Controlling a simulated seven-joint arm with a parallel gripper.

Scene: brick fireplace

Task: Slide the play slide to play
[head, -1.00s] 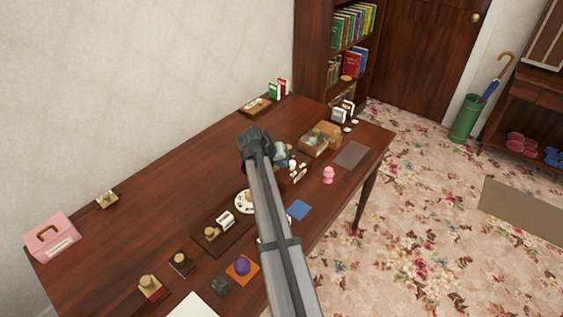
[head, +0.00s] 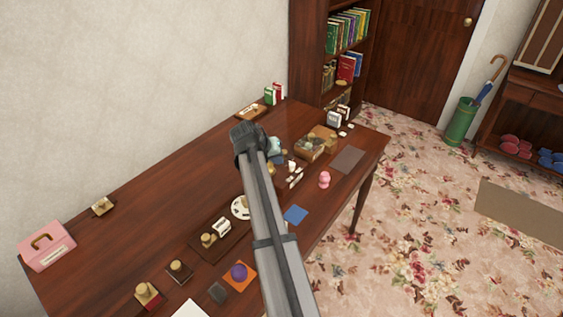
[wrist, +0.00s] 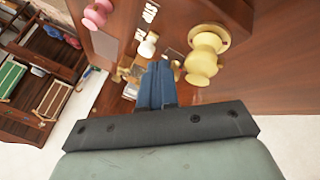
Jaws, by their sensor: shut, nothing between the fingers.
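In the wrist view my gripper (wrist: 158,70) is shut, its blue fingers together and empty. Beyond its tips is a dark wooden unit with small fittings and white lettering that seems to read STOP (wrist: 150,12). A white knob (wrist: 148,46) stands just up and left of the fingertips, and a large pale yellow knob (wrist: 203,62) to their right. Whether the fingertips touch any fitting, I cannot tell. In the head view a small dark unit with white labels (head: 293,178) sits beside my arm, which partly hides it. I cannot tell which fitting is the play slide.
A pink figure (head: 324,179), a brown box (head: 316,142) and a blue square (head: 295,214) lie near the unit on the wooden table (head: 150,205). Several knobbed blocks and a pink case (head: 46,246) stand farther left. The table's back middle is clear.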

